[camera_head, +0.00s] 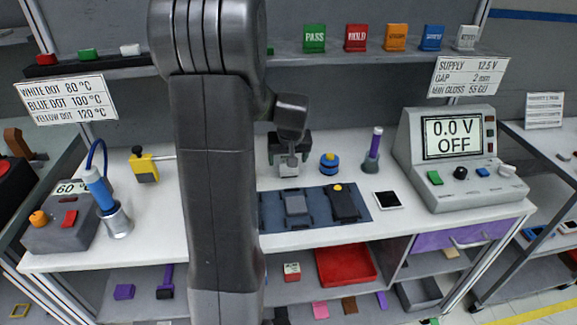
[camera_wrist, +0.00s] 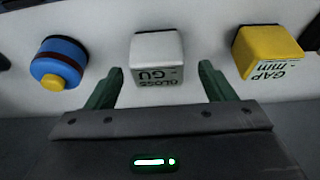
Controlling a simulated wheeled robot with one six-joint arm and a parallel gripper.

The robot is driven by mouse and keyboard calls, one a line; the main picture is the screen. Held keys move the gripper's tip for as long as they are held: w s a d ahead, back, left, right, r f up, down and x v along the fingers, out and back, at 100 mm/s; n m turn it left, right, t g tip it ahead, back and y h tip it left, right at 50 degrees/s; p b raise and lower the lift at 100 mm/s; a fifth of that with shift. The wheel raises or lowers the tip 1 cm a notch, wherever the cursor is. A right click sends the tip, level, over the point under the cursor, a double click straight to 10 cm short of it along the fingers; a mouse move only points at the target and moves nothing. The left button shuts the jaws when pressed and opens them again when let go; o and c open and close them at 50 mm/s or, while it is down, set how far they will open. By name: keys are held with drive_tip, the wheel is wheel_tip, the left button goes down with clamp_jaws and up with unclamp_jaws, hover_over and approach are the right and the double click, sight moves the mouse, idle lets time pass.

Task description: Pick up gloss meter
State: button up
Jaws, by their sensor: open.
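The gloss meter (camera_wrist: 157,58) is a small white block with a dark label reading "GLOSS - GU" in the wrist view. It stands on the white worktop. In the head view, its pale body (camera_head: 289,169) shows below my gripper (camera_head: 289,154), partly covered by it. My gripper (camera_wrist: 161,80) is open and empty, with one dark green finger on each side of the gloss meter's labelled face. Gaps show between both fingers and the block. How far the fingertips reach alongside it, I cannot tell.
A blue round item with a yellow knob (camera_wrist: 58,63) and a yellow gap gauge (camera_wrist: 268,52) flank the meter. A blue mat (camera_head: 268,213) with dark parts lies in front. A purple-topped stand (camera_head: 373,150) and a display console (camera_head: 460,165) stand right.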

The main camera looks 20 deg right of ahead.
drive_tip(key=shift+x, duration=1.8)
drive_tip(key=shift+w+d, duration=0.1)
drive_tip(key=shift+r, duration=0.1)
drive_tip(key=shift+c, duration=0.5)
drive_tip(key=c, duration=1.1)
drive_tip(key=shift+o, duration=0.2)
drive_tip(key=shift+r, duration=0.1)
